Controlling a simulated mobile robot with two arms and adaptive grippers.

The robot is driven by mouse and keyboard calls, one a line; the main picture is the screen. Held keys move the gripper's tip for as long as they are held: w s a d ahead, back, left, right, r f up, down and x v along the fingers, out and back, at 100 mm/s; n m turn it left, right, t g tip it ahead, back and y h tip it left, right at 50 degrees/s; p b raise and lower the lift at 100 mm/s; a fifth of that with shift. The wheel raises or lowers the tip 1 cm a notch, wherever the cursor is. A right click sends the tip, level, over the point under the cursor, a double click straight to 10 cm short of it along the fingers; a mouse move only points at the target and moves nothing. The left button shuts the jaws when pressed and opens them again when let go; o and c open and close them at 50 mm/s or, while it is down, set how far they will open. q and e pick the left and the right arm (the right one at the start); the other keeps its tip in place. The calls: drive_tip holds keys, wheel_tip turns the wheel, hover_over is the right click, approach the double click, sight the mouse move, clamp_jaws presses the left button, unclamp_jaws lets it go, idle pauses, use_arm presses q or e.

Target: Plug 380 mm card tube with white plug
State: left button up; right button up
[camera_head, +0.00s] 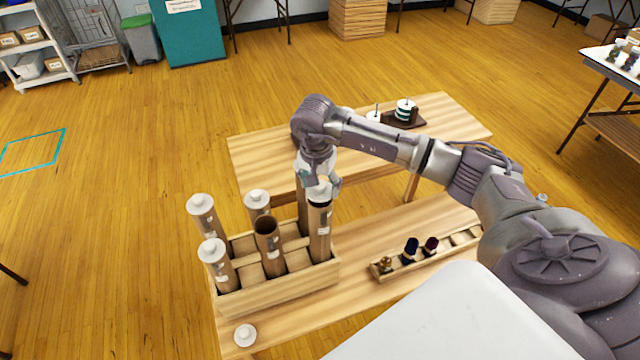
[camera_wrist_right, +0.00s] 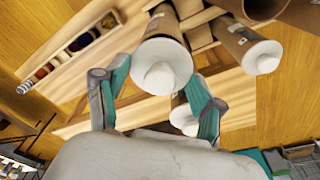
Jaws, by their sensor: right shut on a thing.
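My right gripper (camera_head: 319,184) is shut on a white plug (camera_head: 320,192) at the top of a tall brown card tube (camera_head: 319,232) in the front right of the wooden rack (camera_head: 285,291). In the wrist view the plug (camera_wrist_right: 162,76) lies between the teal fingers, in line with the tube; I cannot tell how deep it sits. Beside it, another tube (camera_head: 267,243) has an open, dark mouth. Three other tubes carry white plugs (camera_head: 200,203). A tube behind the gripper has its top hidden. A loose white plug (camera_head: 245,335) lies on the table. My left gripper is not in view.
A low wooden tray (camera_head: 402,262) with small coloured items lies right of the rack, under my right arm. Behind stands another wooden table (camera_head: 262,152) with a dark tray (camera_head: 404,120) holding a striped item. The tabletop between rack and small tray is clear.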

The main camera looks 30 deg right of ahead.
sight(317, 188)
drive_tip(key=shift+r, duration=0.15)
drive_tip(key=shift+r+p, duration=0.3)
drive_tip(key=shift+r, duration=0.3)
drive_tip(key=shift+f+b, duration=0.1)
drive_tip(key=shift+b, duration=0.2)
idle(0.7)
drive_tip(key=o, duration=0.5)
wheel_tip(317, 188, up, 11)
drive_tip(key=a+p, duration=0.1)
drive_tip(key=p, duration=0.5)
drive_tip(key=shift+s, duration=0.35)
drive_tip(key=shift+a, duration=0.1)
idle(0.4)
